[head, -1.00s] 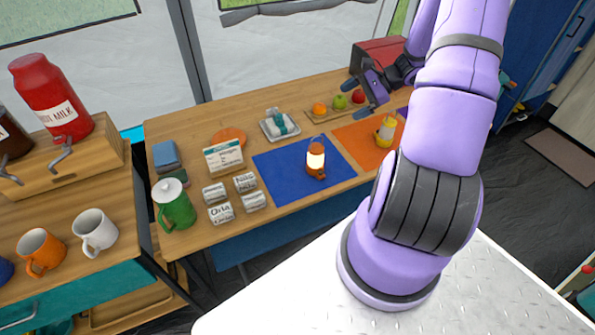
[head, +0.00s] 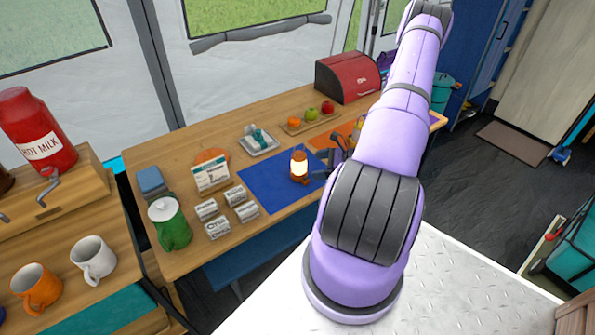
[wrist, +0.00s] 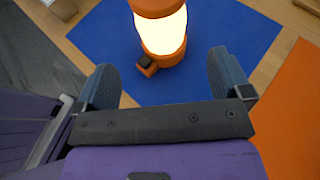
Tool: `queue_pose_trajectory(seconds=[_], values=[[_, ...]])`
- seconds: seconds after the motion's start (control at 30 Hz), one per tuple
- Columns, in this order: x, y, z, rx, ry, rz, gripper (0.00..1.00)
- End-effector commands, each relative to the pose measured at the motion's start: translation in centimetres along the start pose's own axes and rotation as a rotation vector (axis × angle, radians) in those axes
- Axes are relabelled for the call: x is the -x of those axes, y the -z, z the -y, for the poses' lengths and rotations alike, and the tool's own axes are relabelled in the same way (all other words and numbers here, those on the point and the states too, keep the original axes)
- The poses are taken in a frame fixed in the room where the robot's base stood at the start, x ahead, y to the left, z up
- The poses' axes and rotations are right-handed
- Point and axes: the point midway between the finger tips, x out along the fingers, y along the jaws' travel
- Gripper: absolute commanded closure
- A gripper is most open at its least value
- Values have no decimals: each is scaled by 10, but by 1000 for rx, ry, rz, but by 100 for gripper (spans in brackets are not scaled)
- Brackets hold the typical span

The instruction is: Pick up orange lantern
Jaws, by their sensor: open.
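The orange lantern (head: 299,166) stands upright and lit on the blue mat (head: 262,190) on the wooden table. In the wrist view the glowing lantern (wrist: 160,30) is at the top centre, its upper part cut off by the frame. My gripper (wrist: 160,78) is open, its two dark fingers spread wide. The lantern is ahead of the fingertips, roughly centred between them, and is not held. In the head view my gripper (head: 335,155) is just right of the lantern, partly hidden by my arm.
Small labelled boxes (head: 228,205) and a green pitcher (head: 169,223) stand left of the mat. A tray (head: 287,128) with fruit and a red bread box (head: 347,76) are at the back. An orange mat (head: 350,131) lies to the right, partly behind my arm.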

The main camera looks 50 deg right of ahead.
Motion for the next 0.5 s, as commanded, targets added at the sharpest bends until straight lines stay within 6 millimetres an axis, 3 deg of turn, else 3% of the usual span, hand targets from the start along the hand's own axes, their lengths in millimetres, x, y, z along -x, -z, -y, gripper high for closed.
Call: queue_pose_trajectory(seconds=[0.1, 0.5], values=[[-19, 0, 0, 1, -3, 2, 4], [-54, 1, 1, 1, -3, 2, 4]])
